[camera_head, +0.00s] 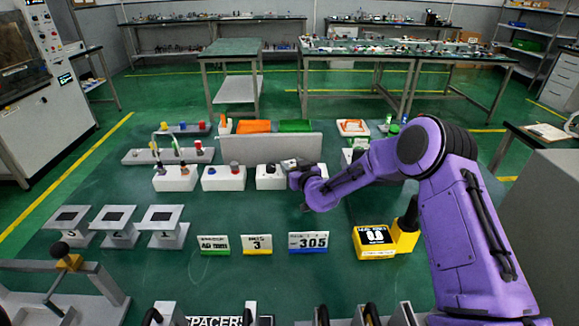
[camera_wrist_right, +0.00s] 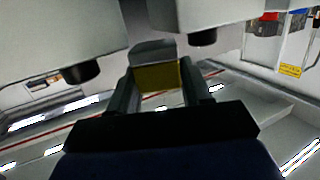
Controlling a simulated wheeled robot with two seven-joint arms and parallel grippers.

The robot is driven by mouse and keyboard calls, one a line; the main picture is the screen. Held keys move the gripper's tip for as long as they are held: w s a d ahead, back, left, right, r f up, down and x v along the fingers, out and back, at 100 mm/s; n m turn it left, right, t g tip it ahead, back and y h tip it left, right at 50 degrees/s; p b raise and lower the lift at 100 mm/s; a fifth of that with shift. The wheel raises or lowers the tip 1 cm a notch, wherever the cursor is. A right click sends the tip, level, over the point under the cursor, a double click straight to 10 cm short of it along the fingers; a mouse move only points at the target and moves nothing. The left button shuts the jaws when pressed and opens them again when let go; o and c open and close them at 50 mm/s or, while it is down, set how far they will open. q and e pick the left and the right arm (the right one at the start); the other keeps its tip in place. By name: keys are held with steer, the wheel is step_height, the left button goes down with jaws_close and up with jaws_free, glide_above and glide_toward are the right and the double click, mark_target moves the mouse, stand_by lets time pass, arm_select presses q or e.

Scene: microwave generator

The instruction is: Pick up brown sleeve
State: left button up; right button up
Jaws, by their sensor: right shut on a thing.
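My right gripper (camera_head: 286,166) is at the row of white blocks, beside the front of the long grey panel. In the right wrist view its two dark fingers (camera_wrist_right: 158,88) are shut on a small piece with a brown-yellow face, the brown sleeve (camera_wrist_right: 158,77), with a grey top part above it. In the head view the sleeve is too small and covered by the gripper to make out. Whether it touches anything below cannot be told. My left gripper is not in view.
White blocks with dark round parts (camera_head: 223,178) stand in a row left of the gripper. A long grey panel (camera_head: 240,150) stands behind them. Label cards (camera_head: 257,244) and a yellow display unit (camera_head: 374,238) stand nearer. Green surface between is clear.

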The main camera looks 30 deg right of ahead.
steer(key=o, duration=1.2)
steer(key=shift+f, duration=0.1)
steer(key=shift+o, duration=0.2)
